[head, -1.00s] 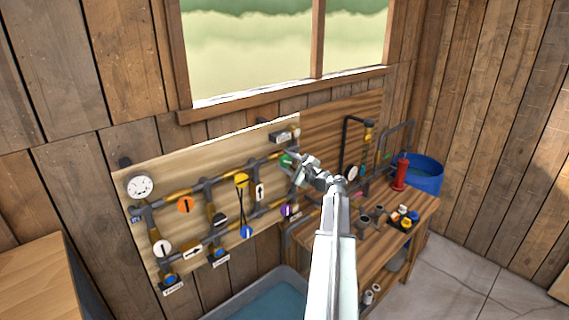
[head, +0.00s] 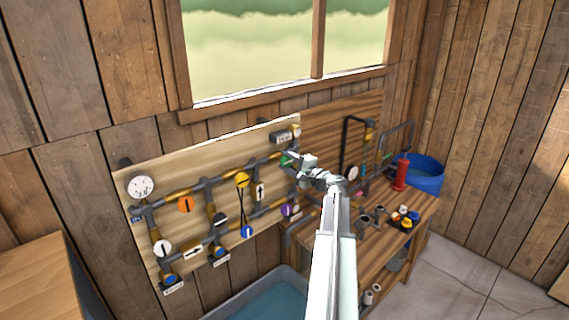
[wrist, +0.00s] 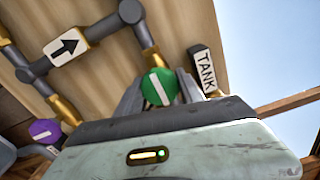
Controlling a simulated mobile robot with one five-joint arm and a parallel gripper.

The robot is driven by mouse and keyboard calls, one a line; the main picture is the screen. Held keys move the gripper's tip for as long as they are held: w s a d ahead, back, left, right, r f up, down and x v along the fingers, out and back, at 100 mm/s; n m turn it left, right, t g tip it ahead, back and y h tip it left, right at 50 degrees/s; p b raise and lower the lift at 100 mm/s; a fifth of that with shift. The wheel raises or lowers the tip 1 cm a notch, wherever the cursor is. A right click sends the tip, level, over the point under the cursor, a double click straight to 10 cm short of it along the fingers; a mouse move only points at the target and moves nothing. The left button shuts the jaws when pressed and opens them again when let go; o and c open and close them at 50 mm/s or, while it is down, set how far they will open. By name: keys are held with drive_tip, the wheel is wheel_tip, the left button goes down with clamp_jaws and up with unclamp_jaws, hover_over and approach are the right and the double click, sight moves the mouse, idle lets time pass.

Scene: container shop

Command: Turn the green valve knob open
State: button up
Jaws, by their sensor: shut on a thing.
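The green valve knob (wrist: 160,87) is a round disc with a white bar, at the upper right of the pipe board (head: 160,184). In the wrist view it sits between my gripper's two grey fingers, its bar tilted slightly from upright. In the head view the knob (head: 286,160) is a small green patch beside my gripper (head: 291,158), which partly hides it. My gripper is shut on the knob. A "TANK" label (wrist: 205,71) is just right of the knob in the wrist view.
A purple knob (wrist: 43,131) and an arrow plate (wrist: 67,47) are left of the green knob. Yellow (head: 242,180) and orange (head: 186,204) knobs are further left on the board. A workbench (head: 385,232) stands at the right, with a red cylinder (head: 401,173) and blue tub (head: 425,176).

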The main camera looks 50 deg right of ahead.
drive_tip(key=shift+r, duration=0.1)
drive_tip(key=o, duration=1.4)
drive_tip(key=shift+w, duration=0.1)
drive_tip(key=shift+s, duration=0.25)
drive_tip(key=s, duration=0.7)
drive_tip(key=shift+s+a, duration=0.15)
drive_tip(key=shift+a, duration=0.1)
